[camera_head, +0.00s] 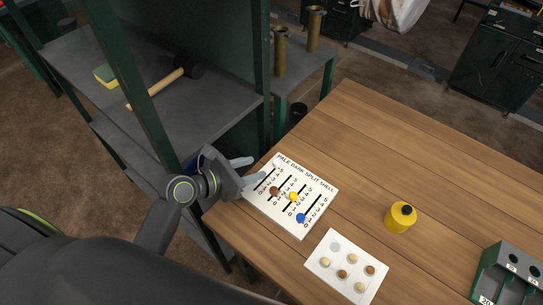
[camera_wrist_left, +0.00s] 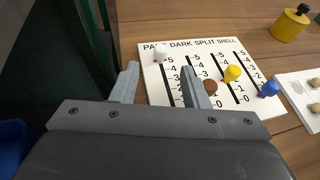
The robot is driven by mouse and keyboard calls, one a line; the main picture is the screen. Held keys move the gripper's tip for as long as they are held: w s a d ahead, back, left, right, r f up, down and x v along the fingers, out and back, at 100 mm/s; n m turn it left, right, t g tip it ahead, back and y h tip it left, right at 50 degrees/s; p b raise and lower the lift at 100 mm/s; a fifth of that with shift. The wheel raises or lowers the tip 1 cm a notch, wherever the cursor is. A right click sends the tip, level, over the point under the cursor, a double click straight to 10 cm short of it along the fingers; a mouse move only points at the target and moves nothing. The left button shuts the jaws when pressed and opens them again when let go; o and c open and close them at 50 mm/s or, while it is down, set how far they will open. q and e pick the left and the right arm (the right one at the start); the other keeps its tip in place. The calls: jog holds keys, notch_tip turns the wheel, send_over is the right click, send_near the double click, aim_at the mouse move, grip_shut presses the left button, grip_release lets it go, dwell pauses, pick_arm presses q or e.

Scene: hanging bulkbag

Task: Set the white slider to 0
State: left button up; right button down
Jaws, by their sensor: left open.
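A white board (camera_head: 316,222) with four slotted scales numbered 0 to 5 lies on the wooden table. The white slider (camera_wrist_left: 158,55) is at the top of the leftmost scale, near 5, in the left wrist view. The brown slider (camera_head: 274,191), yellow slider (camera_head: 293,197) and blue slider (camera_head: 300,217) sit on the other scales; brown is low and blue is near 0. My left gripper (camera_head: 256,170) is open and empty at the board's left edge. In the wrist view its fingertips (camera_wrist_left: 161,78) are on either side of the leftmost scale, just short of the white slider. My right gripper is not visible.
A second white panel (camera_head: 327,278) with round knobs lies nearer the front. A yellow bottle (camera_head: 398,220) and a green box (camera_head: 500,275) stand to the right. A dark metal shelf (camera_head: 215,105) with a hammer (camera_head: 165,85) is left of the table. The far tabletop is clear.

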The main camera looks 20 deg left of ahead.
aim_at(274, 163)
pick_arm(q)
jog(key=x, duration=0.2)
jog(key=shift+w+d+f, duration=0.1)
jog(key=shift+w+d, duration=0.1)
jog(key=shift+d, duration=0.15)
jog(key=x, duration=0.2)
jog(key=shift+w+d+f, duration=0.1)
jog(key=shift+w, duration=0.15)
jog(key=shift+w+d+f, duration=0.15)
jog(key=shift+w, duration=0.1)
jog(key=shift+w+d, duration=0.1)
grip_shut()
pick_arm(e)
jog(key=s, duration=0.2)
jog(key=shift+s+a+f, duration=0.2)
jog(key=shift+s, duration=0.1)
